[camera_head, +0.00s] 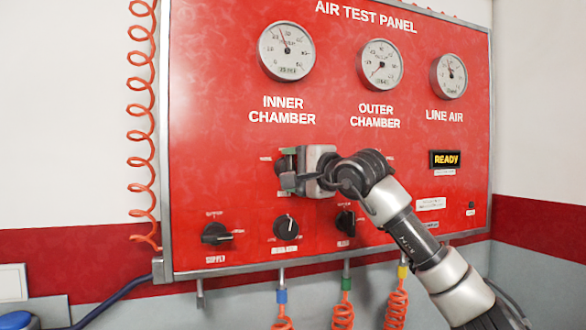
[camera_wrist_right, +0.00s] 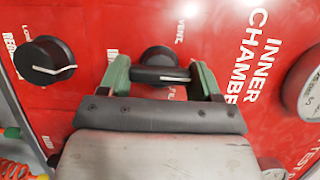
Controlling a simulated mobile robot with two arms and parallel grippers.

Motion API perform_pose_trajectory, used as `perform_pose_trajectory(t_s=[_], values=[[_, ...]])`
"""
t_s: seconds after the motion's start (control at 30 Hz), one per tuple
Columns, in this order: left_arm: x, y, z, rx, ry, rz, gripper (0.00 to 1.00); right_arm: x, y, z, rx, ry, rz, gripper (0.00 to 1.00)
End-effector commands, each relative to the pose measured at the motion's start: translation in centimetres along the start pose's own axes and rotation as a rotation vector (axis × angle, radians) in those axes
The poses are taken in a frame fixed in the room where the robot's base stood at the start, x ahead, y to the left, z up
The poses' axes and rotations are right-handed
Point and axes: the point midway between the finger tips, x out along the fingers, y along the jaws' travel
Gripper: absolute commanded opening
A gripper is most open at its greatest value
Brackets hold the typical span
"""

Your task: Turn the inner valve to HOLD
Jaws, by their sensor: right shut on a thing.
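The red air test panel (camera_head: 230,120) fills most of the head view. The inner valve is a black knob below the INNER CHAMBER label; it shows between my fingers in the right wrist view (camera_wrist_right: 160,75). A white pointer line runs along its handle. My right gripper (camera_head: 287,172) is at this knob, with its green-padded fingers (camera_wrist_right: 161,80) on either side of it, shut on it. In the head view the gripper hides most of the knob and its printed labels, so I cannot read which position it points to. My left gripper is not in view.
Several gauges, including the inner chamber gauge (camera_head: 287,51), are above. Black knobs sit below: the supply knob (camera_head: 216,233), a middle knob (camera_head: 285,227) and a right knob (camera_head: 346,222). A READY display (camera_head: 445,159) is at right. An orange coiled hose (camera_head: 142,120) hangs at left.

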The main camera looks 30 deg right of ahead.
Motion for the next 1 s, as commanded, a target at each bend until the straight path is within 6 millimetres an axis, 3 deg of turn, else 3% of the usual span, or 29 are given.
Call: perform_pose_trajectory(t_s=[0.37, 0.4, 0.57, 0.87, 1.0], values=[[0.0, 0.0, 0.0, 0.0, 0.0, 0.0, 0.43, 0.1, 0.3, 0.1, -0.006, -0.001, 0.009, 0.4], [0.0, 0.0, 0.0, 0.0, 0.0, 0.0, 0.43, 0.1, 0.3, 0.1, -0.006, -0.001, 0.009, 0.67], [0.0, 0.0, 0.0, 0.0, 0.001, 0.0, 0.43, 0.1, 0.2, 0.1, -0.005, -0.001, 0.007, 0.89], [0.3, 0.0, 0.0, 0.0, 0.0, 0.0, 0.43, -0.2, 0.2, 0.0, -0.004, 0.0, 0.004, 0.89], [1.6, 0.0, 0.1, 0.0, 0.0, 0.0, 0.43, -1.8, 0.5, 0.0, -0.005, 0.002, 0.001, 0.89]])
